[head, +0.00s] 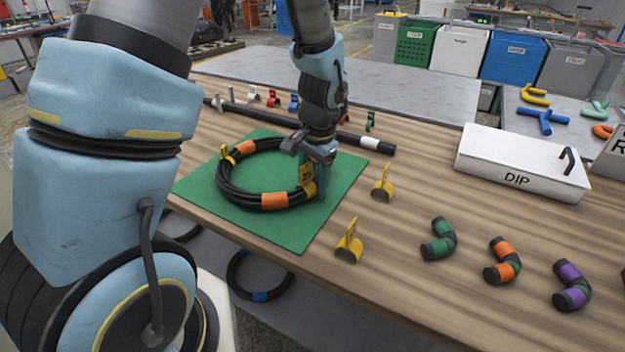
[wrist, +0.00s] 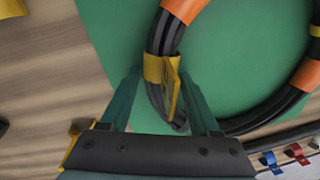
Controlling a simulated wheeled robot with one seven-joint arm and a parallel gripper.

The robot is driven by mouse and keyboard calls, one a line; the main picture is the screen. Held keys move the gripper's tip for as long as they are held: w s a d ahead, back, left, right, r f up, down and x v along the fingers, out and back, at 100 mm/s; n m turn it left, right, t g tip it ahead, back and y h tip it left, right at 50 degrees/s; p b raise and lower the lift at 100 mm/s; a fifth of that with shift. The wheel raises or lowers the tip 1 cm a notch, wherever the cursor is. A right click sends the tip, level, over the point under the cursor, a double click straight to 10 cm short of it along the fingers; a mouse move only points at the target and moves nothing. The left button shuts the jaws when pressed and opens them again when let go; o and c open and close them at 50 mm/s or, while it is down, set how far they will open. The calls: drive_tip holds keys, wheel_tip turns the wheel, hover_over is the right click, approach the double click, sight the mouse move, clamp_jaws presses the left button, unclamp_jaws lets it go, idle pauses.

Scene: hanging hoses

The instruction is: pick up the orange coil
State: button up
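The orange coil (head: 275,200), a black hose ring with orange bands, lies flat on the green mat (head: 300,230). It also shows in the wrist view (wrist: 182,10). A yellow clip with an upright tag (wrist: 164,71) wraps the coil on its near right side. My gripper (head: 318,185) points down over that side. In the wrist view its two fingers (wrist: 162,85) stand apart on either side of the coil at the yellow clip. Gaps show between fingers and hose, so it appears open. The fingertip depth is hard to judge.
Loose yellow clips (head: 350,243) lie right of the mat. A black rod (head: 367,143) lies behind the coil. Green, orange and purple banded elbow hoses (head: 504,262) and a white DIP box (head: 520,165) are at the right. A blue-banded coil (head: 260,275) sits below the table.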

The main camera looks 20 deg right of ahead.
clamp_jaws()
idle(0.5)
drive_tip(key=shift+o, duration=1.6)
unclamp_jaws()
